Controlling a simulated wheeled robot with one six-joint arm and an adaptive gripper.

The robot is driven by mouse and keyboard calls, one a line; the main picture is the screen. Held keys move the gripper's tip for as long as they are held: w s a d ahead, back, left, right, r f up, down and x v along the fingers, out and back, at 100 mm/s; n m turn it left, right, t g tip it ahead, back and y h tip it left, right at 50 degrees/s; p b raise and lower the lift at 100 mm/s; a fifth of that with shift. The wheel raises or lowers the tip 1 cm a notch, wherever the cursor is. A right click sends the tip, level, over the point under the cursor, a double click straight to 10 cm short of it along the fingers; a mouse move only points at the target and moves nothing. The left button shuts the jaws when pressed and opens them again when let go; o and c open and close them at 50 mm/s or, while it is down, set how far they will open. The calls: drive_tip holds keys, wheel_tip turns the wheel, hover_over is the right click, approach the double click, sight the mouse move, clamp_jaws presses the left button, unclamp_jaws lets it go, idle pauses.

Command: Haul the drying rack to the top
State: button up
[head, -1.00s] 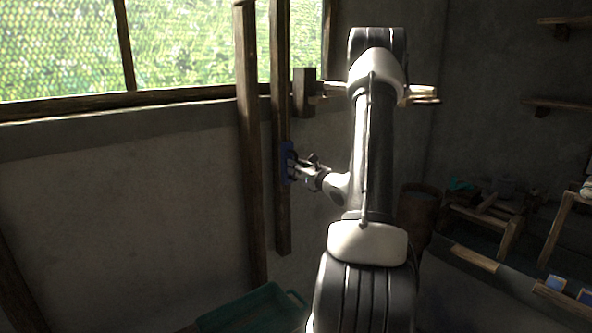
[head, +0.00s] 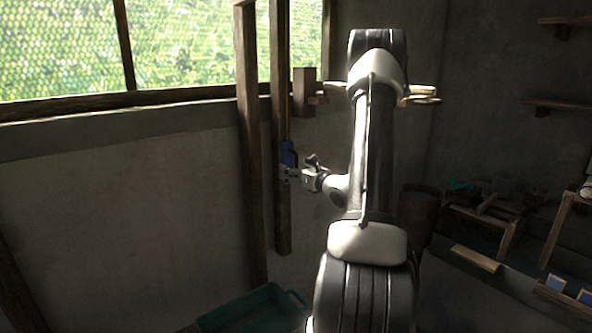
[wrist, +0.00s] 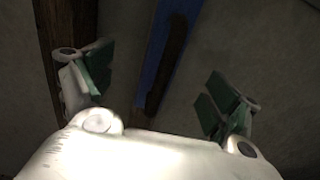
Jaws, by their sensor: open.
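My gripper (head: 290,175) is at the lower part of an upright wooden post (head: 283,220), just below a blue piece (head: 288,152) on that post. In the wrist view my gripper (wrist: 158,78) is open, its green-padded fingers wide apart. Between and beyond them runs the blue strip (wrist: 153,62) with a dark bar (wrist: 172,65) along it. Neither finger visibly touches the bar. I cannot pick out the drying rack itself in these views.
A second wooden post (head: 250,150) stands just left. A green crate (head: 255,310) lies on the floor below. A wooden block (head: 304,92) sits near the window ledge. A barrel (head: 417,212) and a low bench (head: 485,222) are on the right.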

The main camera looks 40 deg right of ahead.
drive_tip(key=shift+s, duration=0.1)
drive_tip(key=s, duration=0.6)
drive_tip(key=shift+s, duration=0.4)
